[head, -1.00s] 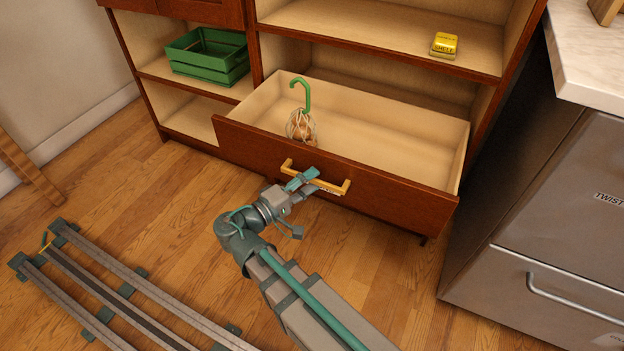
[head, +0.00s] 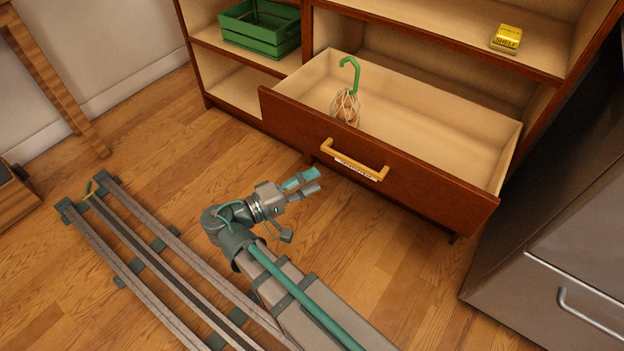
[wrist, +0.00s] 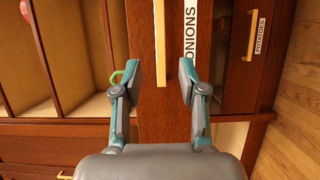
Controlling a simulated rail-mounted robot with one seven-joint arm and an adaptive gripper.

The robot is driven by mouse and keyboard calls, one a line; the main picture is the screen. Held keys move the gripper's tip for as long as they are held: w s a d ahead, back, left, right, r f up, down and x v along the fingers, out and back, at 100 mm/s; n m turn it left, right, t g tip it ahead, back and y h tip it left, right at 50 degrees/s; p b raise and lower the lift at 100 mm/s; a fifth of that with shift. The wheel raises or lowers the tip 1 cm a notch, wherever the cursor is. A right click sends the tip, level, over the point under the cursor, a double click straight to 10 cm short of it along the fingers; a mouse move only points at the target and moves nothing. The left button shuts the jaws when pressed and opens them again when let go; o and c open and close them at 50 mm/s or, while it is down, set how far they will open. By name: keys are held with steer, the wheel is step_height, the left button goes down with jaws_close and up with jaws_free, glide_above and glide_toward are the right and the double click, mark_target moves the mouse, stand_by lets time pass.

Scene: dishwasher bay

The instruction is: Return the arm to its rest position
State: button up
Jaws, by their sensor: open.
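My gripper (head: 313,180) is open and empty, in front of the pulled-out drawer (head: 400,183) and apart from its yellow handle (head: 354,160). In the wrist view my gripper (wrist: 172,85) shows its two fingers spread, with the drawer front and an "ONIONS" label (wrist: 190,32) beyond them. Inside the open drawer, a net bag of onions (head: 346,107) with a green hook (head: 350,72) stands near the left end.
A green crate (head: 260,30) and a yellow box (head: 506,39) sit on the cabinet shelves. A steel appliance (head: 560,250) stands at right. Floor rails (head: 165,265) run at lower left. Wooden floor is clear between rails and cabinet.

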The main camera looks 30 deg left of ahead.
steer(key=s+d+f+m+g, duration=0.3)
steer(key=d+f+g, duration=1.2)
steer(key=d+f, duration=0.6)
steer(key=s+d+f+m+g+y, duration=0.5)
steer(key=s+d+f+g, duration=0.3)
steer(key=d, duration=0.3)
steer(key=s+d+f+m+g+y, duration=0.1)
steer(key=d+f+m+g+y, duration=0.15)
steer(key=d+m+y, duration=0.45)
steer(key=s+d+r+n+t+h+p, duration=0.1)
steer(key=s+r+p, duration=0.2)
steer(key=r+p, duration=0.7)
steer(key=s+d+r+n+t+h+p, duration=0.1)
steer(key=r+p, duration=0.9)
steer(key=p, duration=1.6)
steer(key=shift+s+d+n+t+h, duration=0.2)
steer(key=shift+s+n+t+h, duration=0.35)
steer(key=shift+s, duration=0.5)
